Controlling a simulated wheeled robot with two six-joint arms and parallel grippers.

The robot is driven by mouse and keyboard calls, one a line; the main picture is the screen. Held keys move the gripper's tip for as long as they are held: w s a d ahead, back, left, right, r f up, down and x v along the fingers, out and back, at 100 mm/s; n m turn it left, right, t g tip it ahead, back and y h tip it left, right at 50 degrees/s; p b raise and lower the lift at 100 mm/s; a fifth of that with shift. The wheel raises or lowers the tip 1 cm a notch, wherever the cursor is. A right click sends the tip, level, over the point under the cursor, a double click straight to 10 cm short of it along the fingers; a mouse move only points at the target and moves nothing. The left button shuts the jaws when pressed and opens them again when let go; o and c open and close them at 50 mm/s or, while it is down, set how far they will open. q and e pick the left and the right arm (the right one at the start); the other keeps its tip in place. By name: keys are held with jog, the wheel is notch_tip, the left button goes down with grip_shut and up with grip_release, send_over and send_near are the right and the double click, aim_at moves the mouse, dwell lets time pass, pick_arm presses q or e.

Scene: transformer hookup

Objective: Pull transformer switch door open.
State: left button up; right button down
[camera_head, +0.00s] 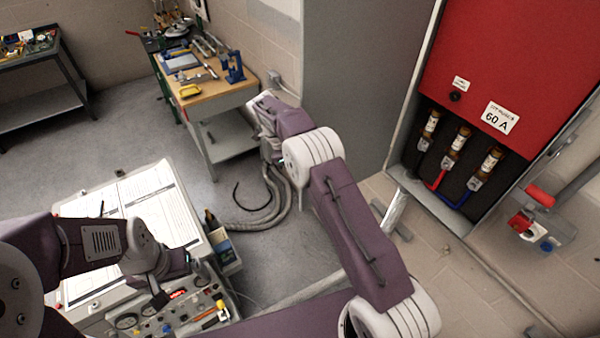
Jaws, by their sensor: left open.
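The switch box (464,222) stands at the right, with its front exposed. Inside are a red panel (510,50) with a "60 A" label and a dark bay with three brown fuses (450,150) and red and blue wires. I cannot tell which part is the door; a tall grey panel (365,75) stands just left of the box. My left gripper (178,284) is open at the lower left, over the instrument case and far from the box. My right arm reaches up the middle; its gripper end is too unclear to read and is apart from the box.
A red-gripped lever (540,196) projects at the box's right side. The instrument case (90,205) with papers and knobs lies at lower left. A wooden-top workbench (200,88) with tools and a grey hose (265,215) lie behind. Open floor (130,125) is at the left.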

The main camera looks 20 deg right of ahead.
jog(key=shift+d, duration=0.1)
dwell(0.3)
jog(key=c, duration=1.8)
grip_release()
jog(key=shift+d, duration=0.25)
jog(key=shift+a, duration=0.1)
